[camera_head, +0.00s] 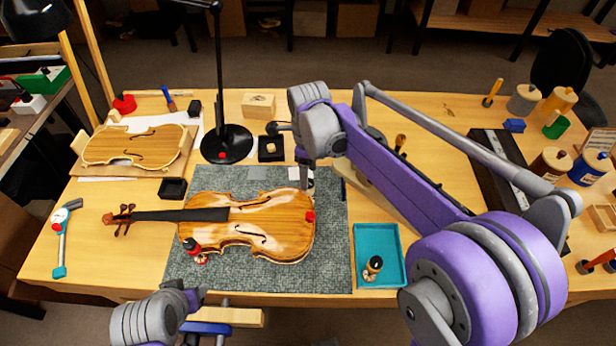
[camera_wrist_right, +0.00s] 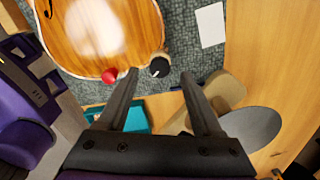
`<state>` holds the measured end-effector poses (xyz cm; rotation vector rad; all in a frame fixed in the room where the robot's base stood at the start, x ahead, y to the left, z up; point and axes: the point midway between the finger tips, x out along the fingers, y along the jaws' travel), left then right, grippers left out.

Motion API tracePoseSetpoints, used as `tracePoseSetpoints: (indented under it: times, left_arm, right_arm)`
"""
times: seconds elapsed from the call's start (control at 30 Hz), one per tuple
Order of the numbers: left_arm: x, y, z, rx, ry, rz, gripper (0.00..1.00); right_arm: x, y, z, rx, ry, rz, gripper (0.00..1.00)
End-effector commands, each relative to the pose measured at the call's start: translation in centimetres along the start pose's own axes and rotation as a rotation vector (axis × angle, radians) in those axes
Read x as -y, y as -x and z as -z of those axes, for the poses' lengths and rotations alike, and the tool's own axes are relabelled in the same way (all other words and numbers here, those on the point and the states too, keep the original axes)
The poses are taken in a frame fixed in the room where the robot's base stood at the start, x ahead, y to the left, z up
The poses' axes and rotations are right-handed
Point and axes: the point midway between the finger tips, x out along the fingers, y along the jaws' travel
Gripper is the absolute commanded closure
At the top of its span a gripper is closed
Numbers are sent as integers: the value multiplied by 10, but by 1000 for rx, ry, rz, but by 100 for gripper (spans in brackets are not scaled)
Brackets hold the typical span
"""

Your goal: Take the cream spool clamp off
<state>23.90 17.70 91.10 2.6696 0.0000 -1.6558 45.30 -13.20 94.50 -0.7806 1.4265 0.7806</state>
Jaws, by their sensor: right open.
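The violin (camera_head: 262,222) lies face up on the grey mat. My right gripper (camera_head: 306,180) is over its upper right edge, open and empty. In the right wrist view, its fingers (camera_wrist_right: 160,88) are apart, and a round black knob (camera_wrist_right: 159,67) shows between and beyond their tips, beside the violin's edge. A red clamp (camera_head: 310,216) sits on the right end. A black-topped clamp with red (camera_head: 191,246) is on the lower left edge. My left gripper (camera_head: 196,297) is at the front; its jaws are unclear.
A teal tray (camera_head: 358,240) right of the mat holds a dark and cream clamp-like piece (camera_head: 374,264). The black lamp base (camera_head: 228,144) and a small black box (camera_head: 271,149) stand behind the mat. A wooden piece (camera_wrist_right: 222,92) lies near my right fingers.

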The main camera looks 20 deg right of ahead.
Motion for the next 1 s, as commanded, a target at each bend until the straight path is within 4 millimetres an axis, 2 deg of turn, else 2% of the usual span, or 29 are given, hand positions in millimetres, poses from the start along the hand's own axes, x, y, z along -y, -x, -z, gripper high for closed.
tracePoseSetpoints:
  times: [0.1,0.2,0.53,0.9,1.0]
  left_arm:
    - [0,-1,-1,1,0,0,50]
    - [0,-1,-1,1,0,0,50]
    - [0,-1,-1,1,0,0,50]
    - [0,-1,-1,1,0,0,50]
    - [0,-1,-1,1,0,0,50]
  right_arm:
    - [0,-15,0,0,0,0,33]
    - [0,-22,0,0,0,0,33]
    - [0,-24,0,0,1,0,35]
    - [0,-24,0,0,1,1,100]
    - [0,-24,0,0,1,1,100]
